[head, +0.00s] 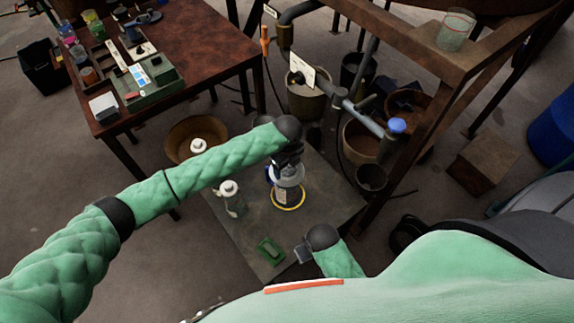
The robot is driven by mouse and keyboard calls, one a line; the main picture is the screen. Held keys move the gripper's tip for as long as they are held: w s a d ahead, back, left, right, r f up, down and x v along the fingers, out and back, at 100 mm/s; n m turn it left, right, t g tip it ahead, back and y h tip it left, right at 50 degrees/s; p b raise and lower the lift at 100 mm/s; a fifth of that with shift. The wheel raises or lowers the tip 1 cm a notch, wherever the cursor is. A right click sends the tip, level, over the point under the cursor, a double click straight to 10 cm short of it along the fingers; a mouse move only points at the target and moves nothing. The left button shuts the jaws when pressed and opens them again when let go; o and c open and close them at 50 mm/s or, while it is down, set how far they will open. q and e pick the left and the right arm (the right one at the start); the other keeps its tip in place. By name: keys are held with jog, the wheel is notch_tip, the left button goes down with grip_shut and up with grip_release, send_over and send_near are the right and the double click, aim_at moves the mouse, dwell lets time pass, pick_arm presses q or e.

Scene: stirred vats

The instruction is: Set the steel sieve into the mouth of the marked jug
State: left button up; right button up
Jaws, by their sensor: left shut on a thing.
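My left gripper (290,160) points down over the low grey table. It is shut on a small greyish thing, which looks like the steel sieve (291,171), mostly hidden by the fingers. Right below is a clear jug (288,183) with a yellow ring (288,208) around its foot. Whether the sieve sits in the jug's mouth or just above it, I cannot tell. My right gripper (303,254) is low, by the table's near edge, and its fingers are too small to judge.
A white-capped bottle (231,199) stands left of the jug, and a green tray (270,250) lies nearer. A pipe and wooden frame (433,100) stand at right. A red-marked glass vessel (455,31) sits on the frame.

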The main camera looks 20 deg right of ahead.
pick_arm(q)
jog(key=shift+r, duration=0.1)
dwell(0.4)
jog(key=shift+p, duration=0.65)
dwell(0.4)
jog(key=shift+f, duration=1.35)
dwell(1.2)
jog(key=o, duration=1.1)
jog(key=shift+c, duration=0.2)
